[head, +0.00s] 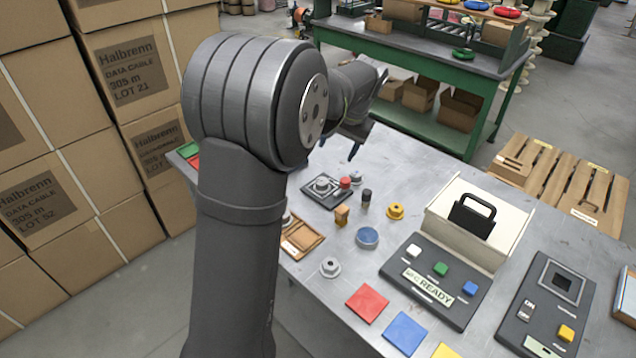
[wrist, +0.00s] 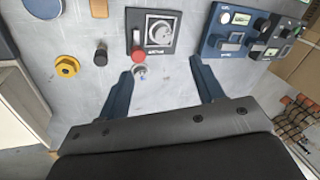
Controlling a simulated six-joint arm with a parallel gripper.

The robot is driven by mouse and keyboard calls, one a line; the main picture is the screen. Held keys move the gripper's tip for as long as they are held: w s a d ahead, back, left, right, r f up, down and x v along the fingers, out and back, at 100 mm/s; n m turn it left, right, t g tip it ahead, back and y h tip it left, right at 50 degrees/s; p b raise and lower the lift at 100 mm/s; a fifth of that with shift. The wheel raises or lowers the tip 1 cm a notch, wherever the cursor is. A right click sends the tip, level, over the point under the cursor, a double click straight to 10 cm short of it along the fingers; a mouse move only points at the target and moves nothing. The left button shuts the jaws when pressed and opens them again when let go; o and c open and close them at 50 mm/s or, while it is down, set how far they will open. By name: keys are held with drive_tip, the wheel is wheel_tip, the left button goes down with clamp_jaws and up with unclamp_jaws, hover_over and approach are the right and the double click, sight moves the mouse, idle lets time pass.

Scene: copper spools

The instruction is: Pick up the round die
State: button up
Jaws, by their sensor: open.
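Several small round flanged parts lie on the grey metal table, and I cannot tell for sure which is the round die. Another silver one (head: 330,267) is nearer the front, and a yellow one (head: 395,211) is to the right; the yellow one is at the left of the wrist view (wrist: 67,66). My gripper (wrist: 160,68) is open and empty, with its blue fingers spread. In the head view, my gripper (head: 338,146) is above the table's far part, partly hidden by my arm.
A dark plate with a red handle (wrist: 138,48) lies just ahead of my fingers. Button panels (head: 433,283) and an open cream box (head: 480,225) are at right.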

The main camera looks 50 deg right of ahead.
drive_tip(key=w+a+n+g, duration=0.2)
drive_tip(key=w+n+g, duration=0.15)
drive_tip(key=n, duration=0.75)
drive_tip(key=n+g+h, duration=0.2)
drive_tip(key=n+h, duration=0.1)
drive_tip(key=n, duration=1.1)
approach(321, 181)
drive_tip(key=f, duration=0.3)
drive_tip(key=shift+s+f+y, duration=0.3)
drive_tip(key=shift+s+f, duration=0.1)
drive_tip(key=shift+s+d+f, duration=0.1)
drive_tip(key=shift+d+f, duration=0.3)
drive_tip(key=shift+f, duration=0.45)
drive_tip(key=shift+s+d+f, duration=0.15)
drive_tip(key=shift+d+f, duration=0.3)
drive_tip(key=shift+f, duration=0.35)
drive_tip(key=shift+s+d+f, duration=0.1)
drive_tip(key=shift+d+f, duration=0.3)
drive_tip(key=shift+f, duration=0.45)
drive_tip(key=shift+r, duration=0.1)
drive_tip(key=c, duration=1.3)
drive_tip(key=shift+o, duration=0.2)
drive_tip(key=shift+r, duration=0.1)
